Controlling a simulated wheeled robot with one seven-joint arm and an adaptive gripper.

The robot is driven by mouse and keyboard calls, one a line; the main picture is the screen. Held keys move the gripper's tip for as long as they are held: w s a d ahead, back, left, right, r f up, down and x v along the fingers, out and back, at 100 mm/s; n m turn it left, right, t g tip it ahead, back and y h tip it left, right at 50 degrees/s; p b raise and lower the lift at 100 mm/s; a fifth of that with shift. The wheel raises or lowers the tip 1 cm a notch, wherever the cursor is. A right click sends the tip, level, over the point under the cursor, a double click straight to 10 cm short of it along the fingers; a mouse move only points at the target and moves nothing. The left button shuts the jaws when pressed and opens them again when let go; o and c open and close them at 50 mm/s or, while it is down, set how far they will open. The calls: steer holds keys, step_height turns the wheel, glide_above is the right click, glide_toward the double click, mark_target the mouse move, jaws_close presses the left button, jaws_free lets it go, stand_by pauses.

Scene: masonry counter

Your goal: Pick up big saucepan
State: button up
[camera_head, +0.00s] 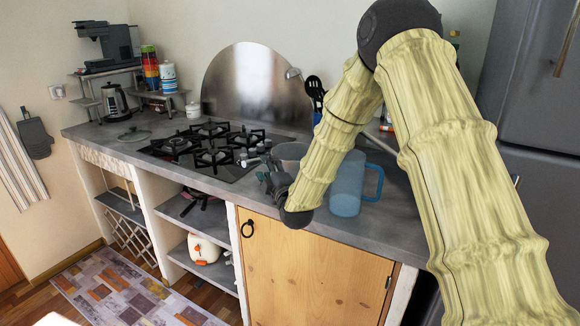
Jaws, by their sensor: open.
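A light grey pot (288,152), which looks like the big saucepan, stands on the counter just right of the stove. My arm hides its right side, and its handle cannot be made out. My gripper (267,174) is open, low over the counter in front of the pot and slightly left of it. I cannot tell whether it touches the pot. No object shows between its fingers.
A translucent blue pitcher (346,186) stands on the counter (395,212) right of my gripper. The black gas stove (205,150) is to the left, with a glass lid (134,134) beyond it. A ladle and a slotted spoon (315,90) are behind the pot.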

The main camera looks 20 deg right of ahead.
steer(key=w, duration=0.2)
steer(key=w+r+p, duration=0.1)
steer(key=w, duration=0.1)
steer(key=shift+w+f, duration=0.1)
steer(key=shift+w, duration=0.4)
jaws_close()
